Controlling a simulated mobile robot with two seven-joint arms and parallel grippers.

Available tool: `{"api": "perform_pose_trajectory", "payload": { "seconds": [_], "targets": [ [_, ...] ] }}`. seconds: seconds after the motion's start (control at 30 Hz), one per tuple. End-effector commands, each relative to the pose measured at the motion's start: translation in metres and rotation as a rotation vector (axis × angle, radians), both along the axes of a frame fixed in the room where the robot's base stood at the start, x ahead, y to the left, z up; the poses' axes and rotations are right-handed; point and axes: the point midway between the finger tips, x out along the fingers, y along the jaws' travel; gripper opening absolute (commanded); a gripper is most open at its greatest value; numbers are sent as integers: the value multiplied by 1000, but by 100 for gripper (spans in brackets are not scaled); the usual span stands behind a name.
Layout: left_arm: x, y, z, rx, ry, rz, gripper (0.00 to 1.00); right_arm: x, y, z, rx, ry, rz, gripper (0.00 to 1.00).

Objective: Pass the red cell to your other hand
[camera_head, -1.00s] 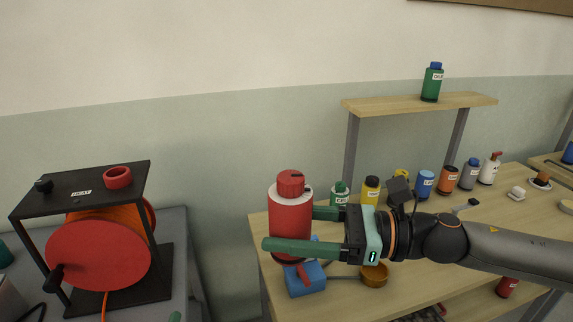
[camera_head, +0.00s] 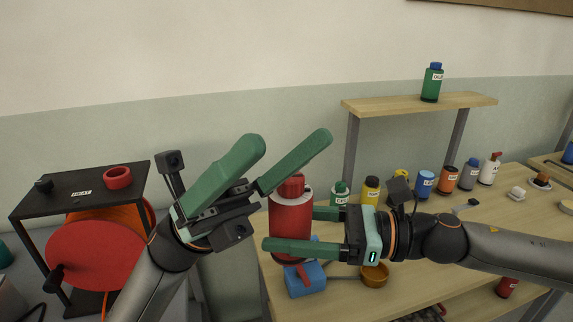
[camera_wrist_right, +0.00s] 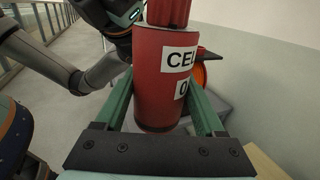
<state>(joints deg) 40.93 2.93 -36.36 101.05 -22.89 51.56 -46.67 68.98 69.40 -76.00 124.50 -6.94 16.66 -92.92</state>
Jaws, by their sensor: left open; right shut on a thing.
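The red cell (camera_head: 291,228) is a red bottle with a ribbed red cap and a pale collar. It is upright in front of the wooden table's left end. My right gripper (camera_head: 290,229) comes from the right and is shut on its body. In the right wrist view the cell (camera_wrist_right: 160,85) stands between the fingers, and its white label reads "CEL". My left gripper (camera_head: 290,150) is open with its fingers pointing up and right, just above and left of the cap. One left finger overlaps the cap's upper edge in the head view; I cannot tell whether they touch.
A blue block (camera_head: 305,280) with a red part and a brown bowl (camera_head: 374,275) are on the table below the cell. Several bottles stand along the back, with a green bottle (camera_head: 432,83) on the shelf. A black rack with an orange-red reel (camera_head: 95,255) is at left.

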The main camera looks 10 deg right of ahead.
Motion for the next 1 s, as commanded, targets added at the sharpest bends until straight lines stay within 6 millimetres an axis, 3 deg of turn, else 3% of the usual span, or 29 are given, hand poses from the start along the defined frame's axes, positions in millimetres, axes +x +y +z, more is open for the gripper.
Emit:
{"api": "perform_pose_trajectory", "payload": {
  "seconds": [0.03, 0.2, 0.33, 0.47, 0.63, 0.77, 1.0],
  "targets": [
    [-16, -12, 4, 20, -143, 22, 100, 0, 0, 1, 1, -1, 0, 7],
    [-59, -44, -5, 65, -611, 88, 100, 0, 0, 1, 1, -1, 0, 7],
    [-80, -63, -24, 88, -972, 108, 100, 0, 0, 1, 1, -1, 0, 7],
    [-86, -75, -47, 108, -1331, 98, 100, 0, 0, 1, 1, -1, 0, 7],
    [-72, -79, -74, 137, -1792, 34, 100, 0, 0, 1, 1, -1, 0, 7],
    [-48, -74, -85, 173, -2130, -59, 100, 0, 0, 1, 1, -1, 0, 7],
    [7, -46, -71, 290, -2647, -323, 100, 0, 0, 0, 1, -1, 0, 7]
  ]
}}
